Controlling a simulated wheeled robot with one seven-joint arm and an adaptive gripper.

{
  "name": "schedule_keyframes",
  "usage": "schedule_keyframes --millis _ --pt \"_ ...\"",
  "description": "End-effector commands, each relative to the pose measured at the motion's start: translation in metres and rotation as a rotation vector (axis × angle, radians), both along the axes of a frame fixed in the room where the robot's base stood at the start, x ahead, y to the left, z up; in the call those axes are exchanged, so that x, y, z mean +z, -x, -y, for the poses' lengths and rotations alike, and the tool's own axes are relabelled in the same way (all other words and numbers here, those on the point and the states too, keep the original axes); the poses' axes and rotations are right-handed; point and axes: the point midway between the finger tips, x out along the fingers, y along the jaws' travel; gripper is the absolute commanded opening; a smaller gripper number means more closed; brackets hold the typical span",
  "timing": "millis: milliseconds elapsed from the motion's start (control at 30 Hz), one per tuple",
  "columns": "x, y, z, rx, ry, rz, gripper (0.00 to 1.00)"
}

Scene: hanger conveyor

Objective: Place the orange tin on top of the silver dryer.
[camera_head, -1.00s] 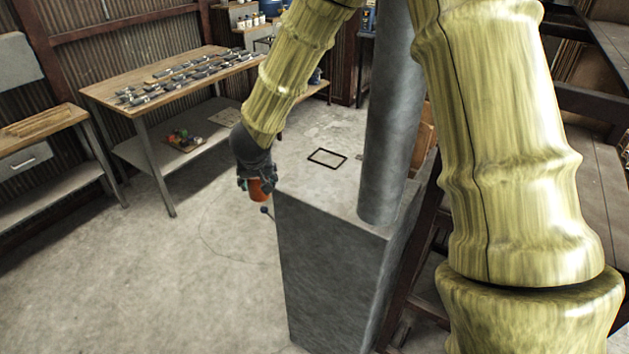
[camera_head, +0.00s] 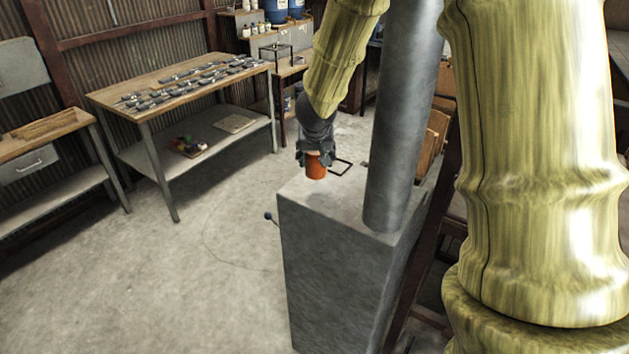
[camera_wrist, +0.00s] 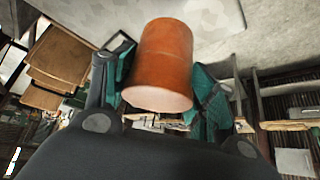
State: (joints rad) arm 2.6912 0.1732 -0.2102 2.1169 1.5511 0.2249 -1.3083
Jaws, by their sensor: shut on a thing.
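The orange tin (camera_head: 316,167) is held in my gripper (camera_head: 316,158), over the top of the silver dryer (camera_head: 340,250). The dryer is a tall grey metal box with a thick pipe (camera_head: 400,130) rising from its top. A black square outline (camera_head: 343,166) shows on the dryer's top, partly hidden behind the tin and gripper. In the wrist view, the tin (camera_wrist: 162,62) sits between the two teal-padded fingers of my gripper (camera_wrist: 160,75). I cannot tell whether the tin touches the dryer's top.
A small dark knob on a lever (camera_head: 268,216) sticks out from the dryer's left side. A workbench (camera_head: 180,90) with several metal parts stands at the back left. Open concrete floor (camera_head: 150,270) lies left of the dryer. Brown boards (camera_head: 436,135) stand behind the pipe.

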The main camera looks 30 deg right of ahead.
Motion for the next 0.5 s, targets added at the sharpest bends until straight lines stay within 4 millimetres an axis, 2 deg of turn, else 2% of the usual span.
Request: schedule_keyframes --millis 33,333,500 --pt "-0.009 0.000 0.000 0.003 0.001 -0.001 0.23" --pt "-0.021 -0.001 0.000 0.002 0.001 0.001 0.23" --pt "-0.041 0.000 -0.001 0.002 0.000 -0.001 0.23"
